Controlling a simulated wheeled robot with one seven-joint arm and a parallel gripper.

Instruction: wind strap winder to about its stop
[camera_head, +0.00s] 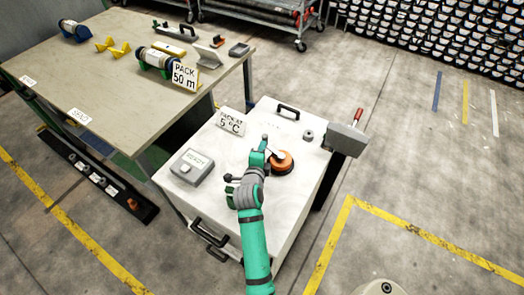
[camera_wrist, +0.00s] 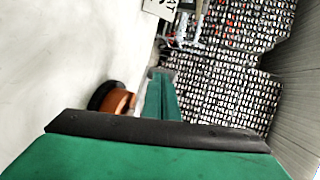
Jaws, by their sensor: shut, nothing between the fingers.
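A grey box with a red-tipped lever (camera_head: 346,138) is fixed at the right edge of the white cabinet top; it may be the strap winder, but I cannot tell for sure. An orange round knob on a black base (camera_head: 282,161) sits on the cabinet top. It also shows in the wrist view (camera_wrist: 117,101). My gripper (camera_head: 264,146) is just left of the orange knob in the head view, close to it. In the wrist view my teal fingers (camera_wrist: 161,92) are together and empty, right of the knob; I cannot tell whether they touch it.
The cabinet top (camera_head: 250,210) also holds a grey READY box (camera_head: 192,167), a "5 °C" sign (camera_head: 231,122), a black handle (camera_head: 288,111) and a small grey knob (camera_head: 308,135). A table (camera_head: 80,85) with cylinders stands behind left. Floor at right is open.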

